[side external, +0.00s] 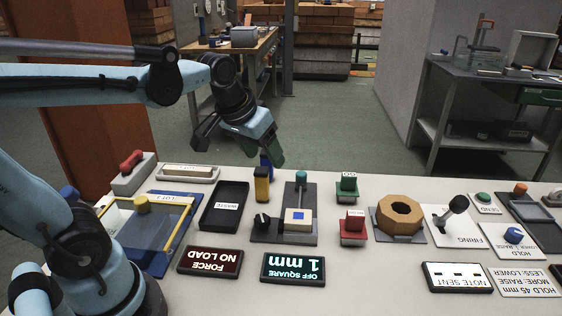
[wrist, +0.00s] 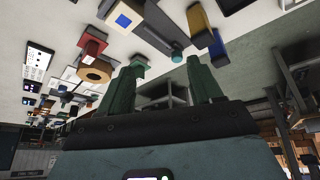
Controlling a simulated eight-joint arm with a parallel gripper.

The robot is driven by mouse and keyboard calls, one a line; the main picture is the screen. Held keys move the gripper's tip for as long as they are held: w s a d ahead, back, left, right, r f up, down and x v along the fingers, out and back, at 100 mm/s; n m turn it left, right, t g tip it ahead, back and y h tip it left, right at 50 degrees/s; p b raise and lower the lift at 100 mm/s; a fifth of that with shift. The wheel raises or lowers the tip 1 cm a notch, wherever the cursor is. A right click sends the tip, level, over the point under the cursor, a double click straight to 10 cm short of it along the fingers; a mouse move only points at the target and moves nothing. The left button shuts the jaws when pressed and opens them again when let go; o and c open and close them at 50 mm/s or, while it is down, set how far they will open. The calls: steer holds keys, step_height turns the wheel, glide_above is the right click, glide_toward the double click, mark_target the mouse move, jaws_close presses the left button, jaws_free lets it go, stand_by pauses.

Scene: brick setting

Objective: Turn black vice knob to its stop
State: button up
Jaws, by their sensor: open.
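The black vice knob (side external: 262,221) is a small dark round knob with a light mark, at the left of the vice's dark base plate (side external: 270,238). On the plate sits a pale block with a blue square (side external: 298,216), below a grey bar ending in a teal knob (side external: 301,175). The block also shows at the top of the wrist view (wrist: 124,20), with a dark part at its left. My gripper (side external: 243,147) is open and empty, above the table's far edge, beyond the vice and apart from the knob. Its green fingers (wrist: 163,85) are spread in the wrist view.
A yellow block (side external: 262,184) and a blue block (side external: 266,168) stand behind the vice. A black waste tray (side external: 224,207) lies left; red (side external: 353,229) and green (side external: 347,188) blocks stand right. A display (side external: 293,269) reads "OFF SQUARE 1 mm"; another (side external: 210,262) reads "NO LOAD FORCE".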

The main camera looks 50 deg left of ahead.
steer(key=w+a+n+g, duration=0.1)
steer(key=w+a+n, duration=0.1)
steer(key=w+a, duration=0.1)
steer(key=w+a+f+n+g, duration=0.1)
steer(key=w+a+n+g, duration=0.1)
steer(key=w+a, duration=0.2)
steer(key=w+a+f+n+g, duration=0.1)
steer(key=w+a, duration=0.3)
steer(key=a, duration=0.2)
steer(key=shift+w+n+g, duration=0.1)
steer(key=shift+n+g, duration=0.2)
steer(key=shift+n, duration=0.1)
steer(key=shift+w+a+f+n+g+h, duration=0.2)
steer(key=shift+a+f, duration=0.1)
steer(key=shift+a, duration=0.15)
steer(key=shift+w+a+f+n+g+h, duration=0.1)
steer(key=shift+a+f+n, duration=0.15)
steer(key=shift+a, duration=0.2)
steer(key=s+d+m, duration=0.5)
steer(key=d, duration=0.3)
steer(key=m, duration=0.6)
glide_above(263, 218)
steer(key=shift+f, duration=6.4)
steer(key=shift+c, duration=0.2)
